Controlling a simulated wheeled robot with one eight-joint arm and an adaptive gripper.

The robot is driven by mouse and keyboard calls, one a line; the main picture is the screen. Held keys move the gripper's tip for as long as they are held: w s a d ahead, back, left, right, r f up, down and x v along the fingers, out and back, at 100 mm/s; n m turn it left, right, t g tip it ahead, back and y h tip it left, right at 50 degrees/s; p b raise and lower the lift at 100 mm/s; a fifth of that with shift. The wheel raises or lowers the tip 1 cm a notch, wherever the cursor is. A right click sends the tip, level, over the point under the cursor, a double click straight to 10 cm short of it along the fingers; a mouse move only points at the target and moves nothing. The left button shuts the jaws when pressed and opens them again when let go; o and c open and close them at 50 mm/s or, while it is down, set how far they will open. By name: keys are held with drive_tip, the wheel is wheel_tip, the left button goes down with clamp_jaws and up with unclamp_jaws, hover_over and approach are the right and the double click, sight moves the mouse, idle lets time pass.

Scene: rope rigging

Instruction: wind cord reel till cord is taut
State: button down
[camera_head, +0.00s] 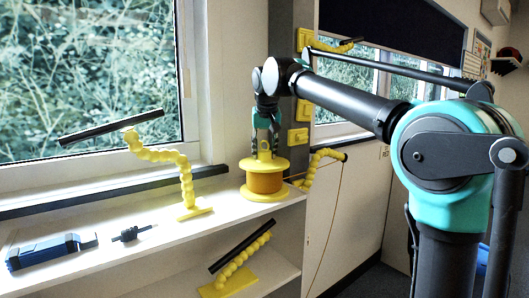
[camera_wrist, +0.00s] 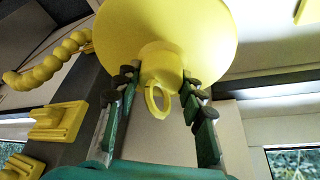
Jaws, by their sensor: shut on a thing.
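The cord reel (camera_head: 264,182) is a yellow spool wound with orange cord, standing upright near the right end of the white shelf. My gripper (camera_head: 265,150) points down at its top. In the wrist view, my gripper (camera_wrist: 163,82) is shut on the yellow hub of the reel (camera_wrist: 165,30), with a small yellow ring (camera_wrist: 157,101) between the fingers. The thin cord (camera_head: 331,215) runs right from the reel to a yellow segmented arm (camera_head: 318,160), and a long stretch hangs down from near its black tip in a slight bend. Its lower end is cut off by the frame.
A yellow segmented stand with a black bar (camera_head: 165,155) stands left of the reel. A blue tool (camera_head: 50,250) and a small black part (camera_head: 130,234) lie on the shelf. Another segmented stand (camera_head: 240,262) is on the lower shelf. Yellow brackets (camera_head: 298,137) sit on the post.

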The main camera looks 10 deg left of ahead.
drive_tip(key=m+h, duration=0.1)
drive_tip(key=m, duration=0.3)
drive_tip(key=shift+m+h, duration=0.3)
drive_tip(key=shift+h, duration=0.1)
idle(0.4)
drive_tip(key=c, duration=0.9)
unclamp_jaws()
drive_tip(key=shift+r, duration=0.15)
drive_tip(key=v, duration=1.1)
drive_tip(key=shift+s+r, duration=0.25)
drive_tip(key=shift+r, duration=0.1)
